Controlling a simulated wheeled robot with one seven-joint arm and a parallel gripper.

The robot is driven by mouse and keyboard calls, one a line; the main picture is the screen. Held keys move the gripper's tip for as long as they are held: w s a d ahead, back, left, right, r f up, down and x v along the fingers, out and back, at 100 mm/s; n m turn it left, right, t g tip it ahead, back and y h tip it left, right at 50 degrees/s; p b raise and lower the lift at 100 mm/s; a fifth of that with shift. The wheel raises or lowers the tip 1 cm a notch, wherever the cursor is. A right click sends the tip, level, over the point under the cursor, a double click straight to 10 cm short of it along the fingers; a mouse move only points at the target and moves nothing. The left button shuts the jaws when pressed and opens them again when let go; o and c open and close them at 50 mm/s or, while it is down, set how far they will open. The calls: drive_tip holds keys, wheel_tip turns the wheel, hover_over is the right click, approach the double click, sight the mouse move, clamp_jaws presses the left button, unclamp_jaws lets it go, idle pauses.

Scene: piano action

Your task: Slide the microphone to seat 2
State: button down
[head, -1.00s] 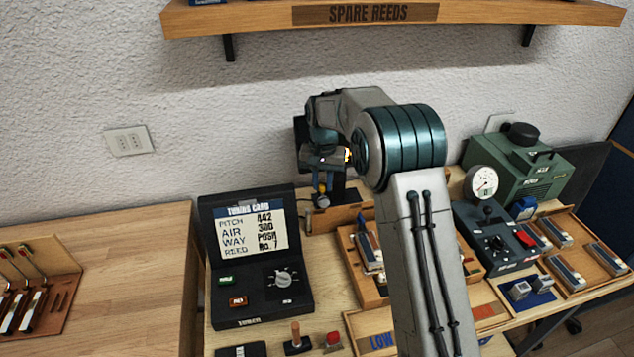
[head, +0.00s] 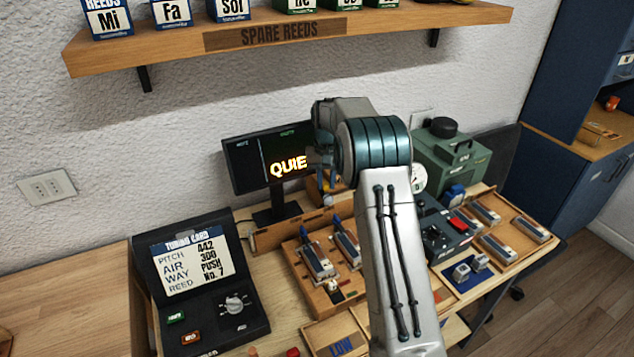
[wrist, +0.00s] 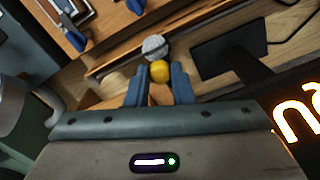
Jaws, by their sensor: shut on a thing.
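The microphone has a silver mesh head (wrist: 155,46) and a yellow part (wrist: 159,72) that sits between my fingers in the wrist view. My gripper (wrist: 158,90) is shut on it at the yellow part. In the head view my gripper (head: 325,185) is at the wooden rail (head: 285,233), near the right edge of the monitor. The microphone is small there and partly hidden by my gripper and arm. I cannot make out a seat 2 mark; the right part of the rail is behind my arm.
The monitor (head: 245,170) behind the rail shows glowing letters, "QUIE", cut off by my arm. In front of the rail is a wooden tray (head: 300,275) with reed parts. The tuning card box (head: 200,290) stands left; a green machine (head: 455,165) stands right.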

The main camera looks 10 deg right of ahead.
drive_tip(key=c, duration=1.3)
unclamp_jaws()
drive_tip(key=shift+o, duration=0.2)
wheel_tip(320, 180, up, 14)
drive_tip(key=b, duration=0.1)
drive_tip(key=shift+s+f, duration=0.1)
